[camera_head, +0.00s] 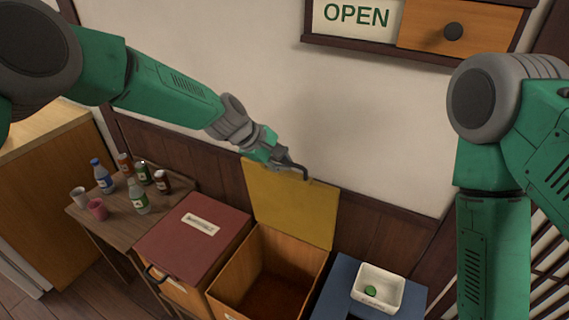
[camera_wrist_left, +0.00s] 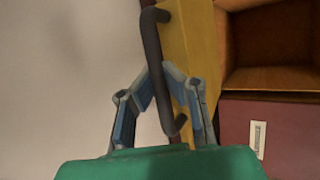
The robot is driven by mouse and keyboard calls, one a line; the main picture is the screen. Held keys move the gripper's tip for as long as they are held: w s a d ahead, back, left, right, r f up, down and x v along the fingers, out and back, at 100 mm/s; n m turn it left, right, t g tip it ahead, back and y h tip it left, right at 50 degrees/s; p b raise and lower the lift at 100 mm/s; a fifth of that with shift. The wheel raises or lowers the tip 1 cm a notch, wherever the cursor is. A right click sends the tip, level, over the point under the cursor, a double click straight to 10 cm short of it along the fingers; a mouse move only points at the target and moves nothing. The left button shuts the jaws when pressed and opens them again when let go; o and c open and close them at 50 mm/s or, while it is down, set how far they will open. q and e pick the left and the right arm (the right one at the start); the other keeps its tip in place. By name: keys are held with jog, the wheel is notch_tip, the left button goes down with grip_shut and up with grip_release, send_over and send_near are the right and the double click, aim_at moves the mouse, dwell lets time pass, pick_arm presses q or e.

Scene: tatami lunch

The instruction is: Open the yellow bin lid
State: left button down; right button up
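The yellow bin lid (camera_head: 292,208) stands raised, nearly upright, at the back of the open wooden bin (camera_head: 268,268); its inside is visible and looks empty. In the left wrist view the lid (camera_wrist_left: 193,40) shows edge-on, with its dark bar handle (camera_wrist_left: 152,45) running between my fingers. My left gripper (camera_head: 282,163) is at the lid's top edge. In the left wrist view my left gripper (camera_wrist_left: 157,76) has its fingertips drawn in on both sides of the handle, seemingly touching it. My right arm is in the head view, but its gripper is out of frame.
A red-lidded bin (camera_head: 196,238), closed, stands left of the open bin. A blue-topped stand (camera_head: 335,290) on the right holds a white dish (camera_head: 391,295) with a green item. A side table (camera_head: 122,226) carries several bottles and cups. The wall is close behind the lid.

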pick_arm(q)
jog(key=c, duration=1.6)
grip_release()
jog(key=shift+d+r, duration=0.1)
jog(key=shift+r, duration=0.25)
jog(key=shift+s, duration=0.25)
jog(key=shift+f, duration=0.1)
pick_arm(e)
jog(key=shift+s, duration=0.25)
pick_arm(q)
jog(key=shift+w, duration=0.1)
pick_arm(e)
jog(key=shift+s, duration=0.1)
pick_arm(q)
jog(key=shift+a+r, duration=0.2)
jog(key=shift+a, duration=0.1)
jog(key=v, duration=1.1)
jog(key=shift+s+r, duration=0.2)
pick_arm(e)
jog(key=shift+r, duration=0.1)
